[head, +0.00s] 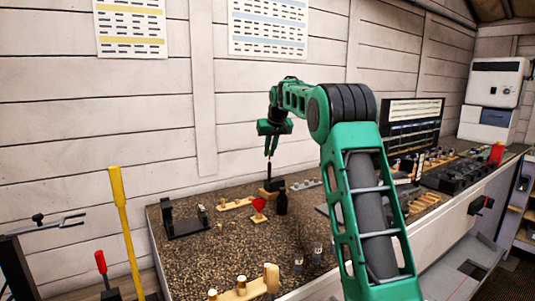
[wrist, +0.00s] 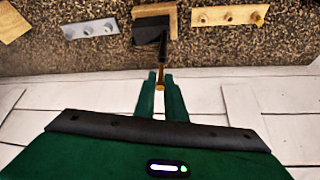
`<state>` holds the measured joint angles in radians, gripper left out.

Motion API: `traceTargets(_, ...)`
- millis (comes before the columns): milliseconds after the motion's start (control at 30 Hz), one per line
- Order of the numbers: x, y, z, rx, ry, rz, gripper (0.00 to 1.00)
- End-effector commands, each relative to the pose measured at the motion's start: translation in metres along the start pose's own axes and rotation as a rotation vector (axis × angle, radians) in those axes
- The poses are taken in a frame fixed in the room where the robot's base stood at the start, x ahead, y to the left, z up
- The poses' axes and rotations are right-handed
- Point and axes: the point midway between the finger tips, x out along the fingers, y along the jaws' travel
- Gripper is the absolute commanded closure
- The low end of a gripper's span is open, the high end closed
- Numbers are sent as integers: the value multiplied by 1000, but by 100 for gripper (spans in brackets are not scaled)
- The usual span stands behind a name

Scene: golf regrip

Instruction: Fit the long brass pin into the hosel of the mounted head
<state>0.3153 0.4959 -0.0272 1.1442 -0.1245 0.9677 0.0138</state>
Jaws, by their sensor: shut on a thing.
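My gripper (wrist: 160,78) is shut on a thin brass pin (wrist: 160,77), which points away from the fingers toward the bench. The mounted head is black, with a narrow upright hosel (wrist: 162,50), and sits on a wooden block (wrist: 170,14). In the wrist view the pin's far end meets the hosel's near end in line with it; I cannot tell whether it is inside or only above it. In the head view my gripper (head: 270,150) points down directly above the mounted head (head: 271,184). The pin is too small to make out there.
A dark bottle (head: 281,201) and a red piece (head: 259,204) stand close to the mounted head. A wooden strip with pegs (head: 237,203) and a black stand (head: 183,221) are to the left. The wall is close behind.

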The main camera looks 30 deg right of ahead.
Motion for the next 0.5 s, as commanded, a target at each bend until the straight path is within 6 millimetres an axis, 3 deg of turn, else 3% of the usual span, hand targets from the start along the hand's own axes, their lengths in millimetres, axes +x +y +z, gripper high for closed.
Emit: traceTargets(500, 9, 0, 5, 0, 0, 0, 100)
